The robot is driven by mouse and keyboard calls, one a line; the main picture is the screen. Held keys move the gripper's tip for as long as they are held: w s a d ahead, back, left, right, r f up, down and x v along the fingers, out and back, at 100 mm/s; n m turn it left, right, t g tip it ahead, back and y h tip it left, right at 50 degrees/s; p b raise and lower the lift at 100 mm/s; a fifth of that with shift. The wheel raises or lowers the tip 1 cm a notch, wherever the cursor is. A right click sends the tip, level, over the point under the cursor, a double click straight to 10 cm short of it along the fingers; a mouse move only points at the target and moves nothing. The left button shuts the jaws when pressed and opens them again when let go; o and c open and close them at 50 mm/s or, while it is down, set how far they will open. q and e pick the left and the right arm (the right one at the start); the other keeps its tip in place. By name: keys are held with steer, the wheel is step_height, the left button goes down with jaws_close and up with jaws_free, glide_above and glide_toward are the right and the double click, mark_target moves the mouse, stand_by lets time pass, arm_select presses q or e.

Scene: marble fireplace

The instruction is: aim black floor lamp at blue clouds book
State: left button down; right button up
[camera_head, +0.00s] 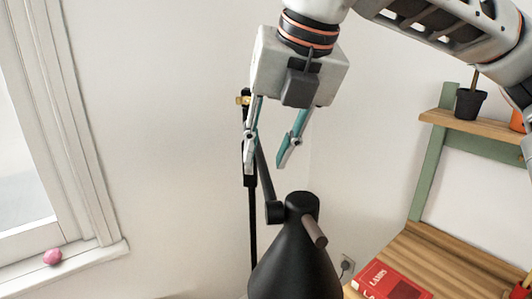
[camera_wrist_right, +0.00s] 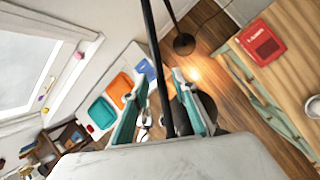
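The black floor lamp stands in the middle of the head view, with its cone shade (camera_head: 295,262) low in front and its thin pole (camera_head: 252,225) behind. My right gripper (camera_head: 267,160) is open above the shade, its teal fingers pointing down around the lamp's upper arm. In the right wrist view the lamp's black rods pass between the open fingers (camera_wrist_right: 158,84), with no clear grip on them. The lamp's round base (camera_wrist_right: 184,44) is on the floor. A blue flat item (camera_wrist_right: 147,70) lies on a white surface; I cannot tell whether it is the blue clouds book. My left gripper is not seen.
A red book (camera_head: 390,283) lies on a wooden desk (camera_head: 438,265) at right, below a shelf with a potted plant (camera_head: 468,103). A window sill (camera_head: 85,262) with a pink object is at left. Orange (camera_wrist_right: 120,88) and teal (camera_wrist_right: 102,112) flat items lie beside the blue one.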

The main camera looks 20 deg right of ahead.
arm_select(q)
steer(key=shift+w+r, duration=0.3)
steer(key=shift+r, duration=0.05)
arm_select(e)
steer(key=shift+w+f, duration=0.2)
steer(key=shift+f, duration=0.3)
jaws_close()
steer(key=shift+a, duration=0.1)
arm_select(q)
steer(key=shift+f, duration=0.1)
